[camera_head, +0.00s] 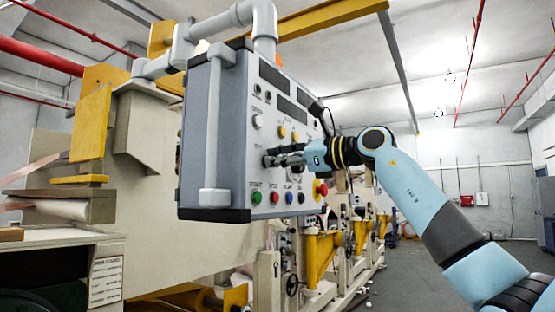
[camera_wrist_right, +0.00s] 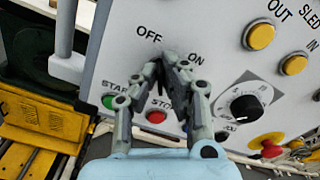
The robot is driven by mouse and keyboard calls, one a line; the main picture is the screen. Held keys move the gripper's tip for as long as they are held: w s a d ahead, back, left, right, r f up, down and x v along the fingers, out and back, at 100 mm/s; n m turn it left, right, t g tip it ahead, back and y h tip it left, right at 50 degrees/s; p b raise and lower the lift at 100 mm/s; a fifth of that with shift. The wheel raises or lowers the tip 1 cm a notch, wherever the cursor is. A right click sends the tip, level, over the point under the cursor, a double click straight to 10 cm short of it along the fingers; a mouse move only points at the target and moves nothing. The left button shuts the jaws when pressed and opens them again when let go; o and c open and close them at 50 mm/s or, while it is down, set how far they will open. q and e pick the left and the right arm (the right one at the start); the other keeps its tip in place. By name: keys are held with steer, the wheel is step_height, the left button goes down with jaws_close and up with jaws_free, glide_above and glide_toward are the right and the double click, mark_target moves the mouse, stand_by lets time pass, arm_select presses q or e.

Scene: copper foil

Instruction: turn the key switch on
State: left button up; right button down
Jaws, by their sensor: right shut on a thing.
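The grey control box (camera_head: 230,110) hangs in front of me, and its panel face (camera_wrist_right: 205,25) fills much of the right wrist view. OFF and ON labels mark the key switch position there. My right gripper (camera_head: 272,158) reaches the panel from the right. In the right wrist view its fingertips (camera_wrist_right: 169,68) come together just below and between the two labels. It is shut on the key switch, which the fingers hide almost wholly. I cannot tell the key's angle. My left gripper is not in view.
Close below the fingers are a green START button (camera_wrist_right: 108,101) and a red STOP button (camera_wrist_right: 155,116). A black dial (camera_wrist_right: 246,105), yellow buttons (camera_wrist_right: 260,36) and a red emergency knob (camera_head: 321,188) lie around. A grey pipe (camera_head: 225,20) holds the box from above.

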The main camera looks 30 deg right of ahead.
steer(key=shift+m, duration=0.3)
steer(key=shift+w+d+m+p, duration=0.1)
steer(key=shift+d+m+p, duration=0.05)
steer(key=shift+m+p, duration=2.5)
steer(key=shift+w+d+m+p, duration=0.1)
steer(key=shift+m+p, duration=2)
steer(key=shift+m, duration=0.95)
steer(key=c, duration=1.5)
jaws_free()
steer(key=shift+s+d, duration=0.1)
steer(key=shift+s, duration=0.05)
